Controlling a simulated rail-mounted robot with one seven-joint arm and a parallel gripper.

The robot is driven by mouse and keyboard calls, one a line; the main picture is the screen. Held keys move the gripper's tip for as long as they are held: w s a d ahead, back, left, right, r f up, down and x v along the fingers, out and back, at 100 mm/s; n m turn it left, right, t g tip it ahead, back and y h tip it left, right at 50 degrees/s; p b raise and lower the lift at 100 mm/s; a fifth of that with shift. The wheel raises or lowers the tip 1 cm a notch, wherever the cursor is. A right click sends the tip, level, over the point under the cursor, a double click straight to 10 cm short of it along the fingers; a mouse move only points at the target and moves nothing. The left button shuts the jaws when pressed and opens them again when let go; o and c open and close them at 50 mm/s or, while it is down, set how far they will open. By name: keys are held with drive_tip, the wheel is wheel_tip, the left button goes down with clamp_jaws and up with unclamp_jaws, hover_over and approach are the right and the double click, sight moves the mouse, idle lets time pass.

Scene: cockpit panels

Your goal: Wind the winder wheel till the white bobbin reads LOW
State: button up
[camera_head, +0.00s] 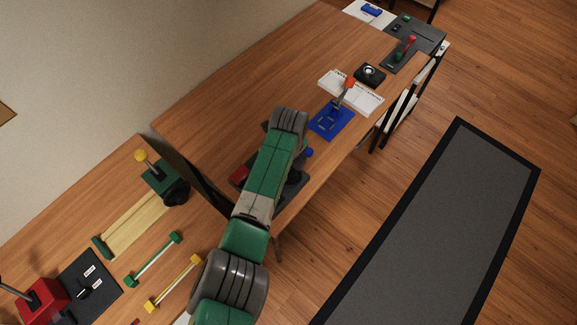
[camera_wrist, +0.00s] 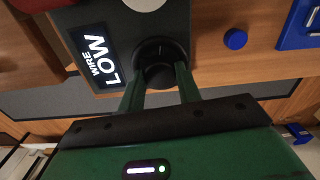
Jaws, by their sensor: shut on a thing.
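A dark panel (camera_wrist: 120,28) fills the upper left of the wrist view. A label or display on it (camera_wrist: 93,58) shows white text reading WIRE LOW. A round black knob (camera_wrist: 158,48) sits beside the label; it may be the winder wheel. My gripper (camera_wrist: 160,78) is shut on this knob, with one green finger on each side. A pale round part (camera_wrist: 145,3) is cut off at the top edge; I cannot tell if it is the white bobbin. In the head view my arm hides the gripper and most of the dark panel (camera_head: 291,190).
The blue knob also shows in the wrist view (camera_wrist: 235,39). A blue-based lever (camera_head: 331,121) is farther right. Left of the arm lie green (camera_head: 154,260) and yellow-ended (camera_head: 174,282) bars.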

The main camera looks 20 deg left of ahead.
drive_tip(key=shift+r, duration=0.1)
idle(0.5)
drive_tip(key=o, duration=1)
drive_tip(key=shift+c, duration=0.2)
wheel_tip(320, 180, up, 8)
drive_tip(key=shift+f+p, duration=0.1)
drive_tip(key=shift+p, duration=0.9)
